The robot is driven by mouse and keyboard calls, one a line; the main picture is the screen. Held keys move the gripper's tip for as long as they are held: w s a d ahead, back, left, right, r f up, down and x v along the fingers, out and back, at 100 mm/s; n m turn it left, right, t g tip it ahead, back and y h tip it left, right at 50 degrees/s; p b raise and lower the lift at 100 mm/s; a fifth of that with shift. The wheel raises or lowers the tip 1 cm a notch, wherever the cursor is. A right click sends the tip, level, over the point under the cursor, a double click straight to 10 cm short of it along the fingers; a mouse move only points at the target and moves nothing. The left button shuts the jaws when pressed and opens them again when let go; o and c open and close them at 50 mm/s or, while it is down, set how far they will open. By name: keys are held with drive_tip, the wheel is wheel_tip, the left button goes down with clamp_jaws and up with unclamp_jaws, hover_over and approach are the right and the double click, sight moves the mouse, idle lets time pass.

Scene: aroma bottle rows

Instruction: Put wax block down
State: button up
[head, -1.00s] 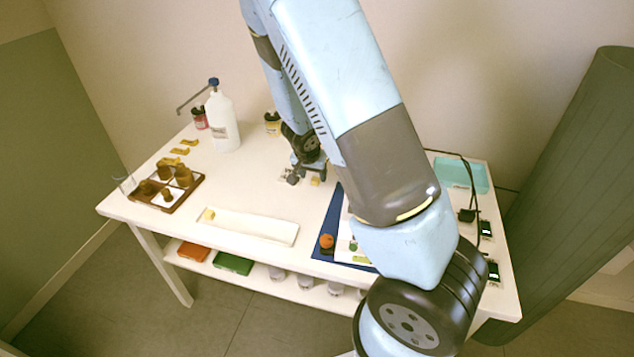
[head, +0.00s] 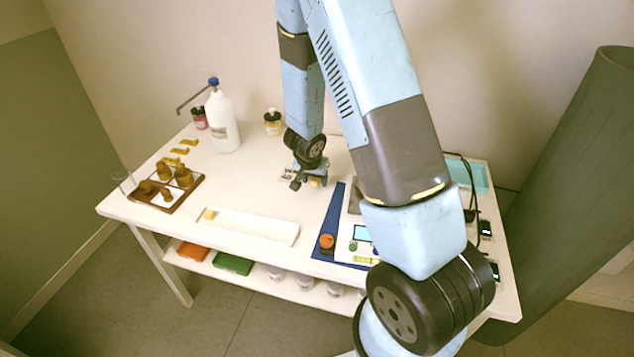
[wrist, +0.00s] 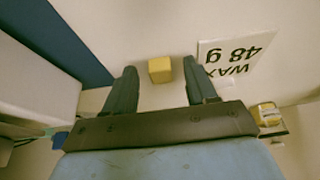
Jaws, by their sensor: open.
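The yellow wax block (wrist: 160,70) sits on the white tabletop and shows between my two fingers in the wrist view. A white card (wrist: 237,52) reading "WAX 48 g" lies right of the block in the wrist view. I cannot tell how high the fingertips are above the table.
A white tray (head: 255,230) with a small yellow piece is at the front. A blue mat (head: 330,225) with an orange-capped bottle (head: 326,241) lies to the right. A brown rack (head: 182,199) of bottles is at the left. A white bottle (head: 223,125) stands behind; the table's middle is clear.

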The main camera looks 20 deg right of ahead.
drive_tip(key=shift+c, duration=0.2)
clamp_jaws()
idle(0.4)
drive_tip(key=shift+d, duration=0.1)
